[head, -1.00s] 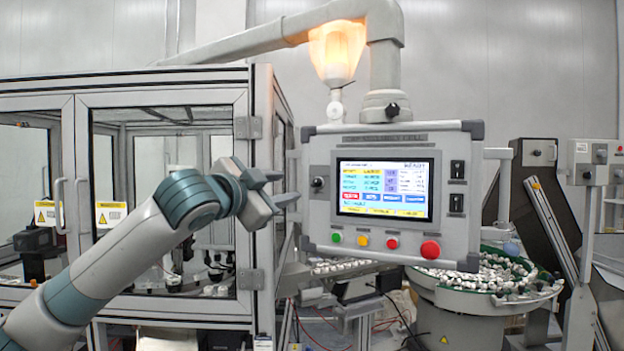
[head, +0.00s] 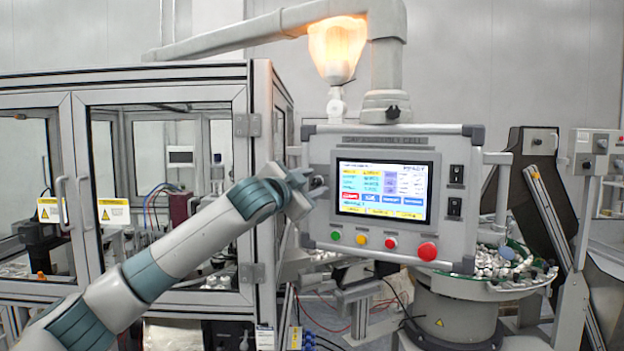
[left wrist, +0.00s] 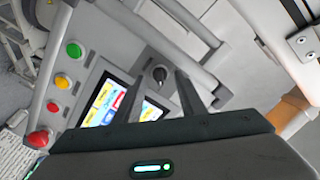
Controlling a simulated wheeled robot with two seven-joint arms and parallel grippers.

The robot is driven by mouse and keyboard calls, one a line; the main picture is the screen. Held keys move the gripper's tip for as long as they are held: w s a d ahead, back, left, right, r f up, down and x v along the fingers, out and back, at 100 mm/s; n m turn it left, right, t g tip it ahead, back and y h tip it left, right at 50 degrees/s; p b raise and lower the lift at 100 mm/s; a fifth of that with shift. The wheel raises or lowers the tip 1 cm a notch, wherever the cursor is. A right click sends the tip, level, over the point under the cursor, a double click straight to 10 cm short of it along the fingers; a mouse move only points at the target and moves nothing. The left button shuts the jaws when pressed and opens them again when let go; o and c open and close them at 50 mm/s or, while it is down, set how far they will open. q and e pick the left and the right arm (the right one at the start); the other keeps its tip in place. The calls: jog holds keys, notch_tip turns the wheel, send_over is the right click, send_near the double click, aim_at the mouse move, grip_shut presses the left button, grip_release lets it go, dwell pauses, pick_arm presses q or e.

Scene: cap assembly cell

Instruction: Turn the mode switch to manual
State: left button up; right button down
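The mode switch is a small black knob (left wrist: 160,74) on the grey control panel (head: 400,139), at the panel's left side beside the lit screen (head: 385,190). In the head view my left gripper (head: 312,183) is at the panel's left edge and mostly covers the knob. In the left wrist view the two dark fingers of my left gripper (left wrist: 160,82) stand apart, with the knob showing in the gap near their tips. I cannot tell whether they touch it. The knob's setting is too small to read. My right gripper is not in view.
Below the screen are green, yellow and red buttons and a larger red mushroom button (head: 427,251). A glazed machine enclosure (head: 165,97) stands left, and a parts bowl (head: 480,290) stands behind the panel's lower right.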

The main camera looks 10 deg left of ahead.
pick_arm(q)
grip_shut()
